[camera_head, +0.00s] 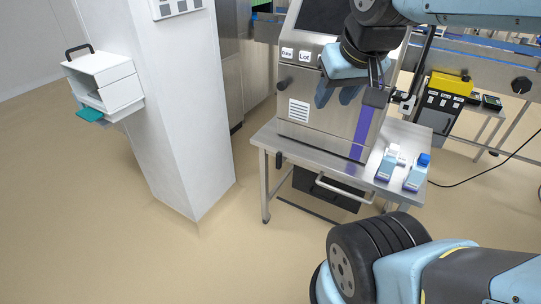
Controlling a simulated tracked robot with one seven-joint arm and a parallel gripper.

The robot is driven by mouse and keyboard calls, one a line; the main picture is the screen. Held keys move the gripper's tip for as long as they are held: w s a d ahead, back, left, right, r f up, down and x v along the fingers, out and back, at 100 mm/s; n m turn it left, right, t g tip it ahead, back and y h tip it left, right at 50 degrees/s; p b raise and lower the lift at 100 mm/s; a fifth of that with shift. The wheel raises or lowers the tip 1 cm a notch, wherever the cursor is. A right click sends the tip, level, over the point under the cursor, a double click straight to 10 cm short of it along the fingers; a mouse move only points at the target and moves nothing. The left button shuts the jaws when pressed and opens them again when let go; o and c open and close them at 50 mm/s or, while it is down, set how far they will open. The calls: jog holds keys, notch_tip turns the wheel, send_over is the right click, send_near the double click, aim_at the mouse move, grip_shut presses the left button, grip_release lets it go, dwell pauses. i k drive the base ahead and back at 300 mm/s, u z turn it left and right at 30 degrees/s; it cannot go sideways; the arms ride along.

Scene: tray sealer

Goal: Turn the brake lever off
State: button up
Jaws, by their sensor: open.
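My gripper (336,96) is in front of the steel machine cabinet (315,112), below its dark screen. Its two blue-grey fingers point down and are apart, with nothing seen between them. No part is clearly marked as the brake lever. A dark upright bar (424,58) stands at the cabinet's right side, to the right of my gripper. A small black knob (282,86) sticks out at the cabinet's left edge, left of my gripper. I cannot tell whether either is the lever. My wrist and arm hide part of the cabinet's upper right.
The cabinet stands on a steel table (270,139) with two blue-and-white handheld devices (417,173) at its right. A white pillar (170,100) carries a white box (104,80) at left. A yellow-topped unit (450,84) and conveyor are behind right. The front-left floor is clear.

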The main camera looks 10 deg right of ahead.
aim_at(280, 160)
jog(key=z, duration=1.35)
jog(key=i, duration=0.1)
jog(key=u, duration=2.9)
jog(key=k, duration=1.15)
jog(key=z, duration=0.65)
jog(key=i, duration=1)
jog(key=z, duration=0.05)
